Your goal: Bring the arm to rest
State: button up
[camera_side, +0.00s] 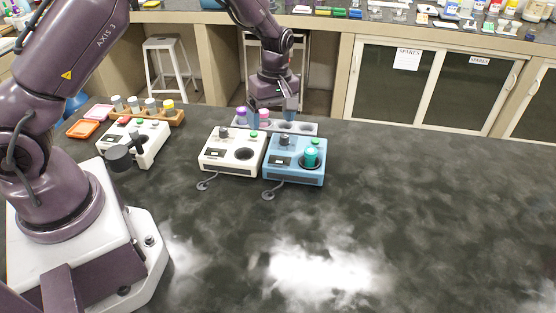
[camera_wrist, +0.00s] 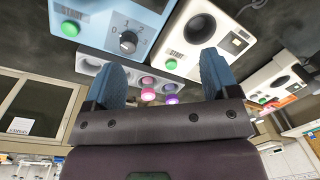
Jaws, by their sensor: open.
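My gripper (camera_side: 272,112) hangs pointing down at the far side of the dark bench, over a grey-white vial rack (camera_side: 305,128). Its two blue fingers are apart with nothing between them; the wrist view also shows the open gripper (camera_wrist: 163,75). A purple-capped vial (camera_side: 241,111) and a pink-capped vial (camera_side: 264,113) stand in the rack close to the fingers. The wrist view shows the pink cap (camera_wrist: 148,95) and the purple cap (camera_wrist: 172,99) beyond the fingers. Whether a finger touches a vial cannot be told.
A blue device (camera_side: 283,172) holding a teal-capped vial (camera_side: 311,156) and a white device (camera_side: 220,161) stand in front of the rack. Another white device (camera_side: 150,145) and a wooden rack (camera_side: 174,117) with several vials are left. The bench's right side is clear.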

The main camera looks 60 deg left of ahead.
jog(key=s+d+r+m+t, duration=0.3)
jog(key=s+r+m, duration=0.5)
jog(key=s+r, duration=0.3)
jog(key=s+d+r+m+t, duration=0.2)
jog(key=s+r+m, duration=0.6)
jog(key=s+r, duration=0.4)
jog(key=shift+d+m+t, duration=0.4)
jog(key=shift+t, duration=0.4)
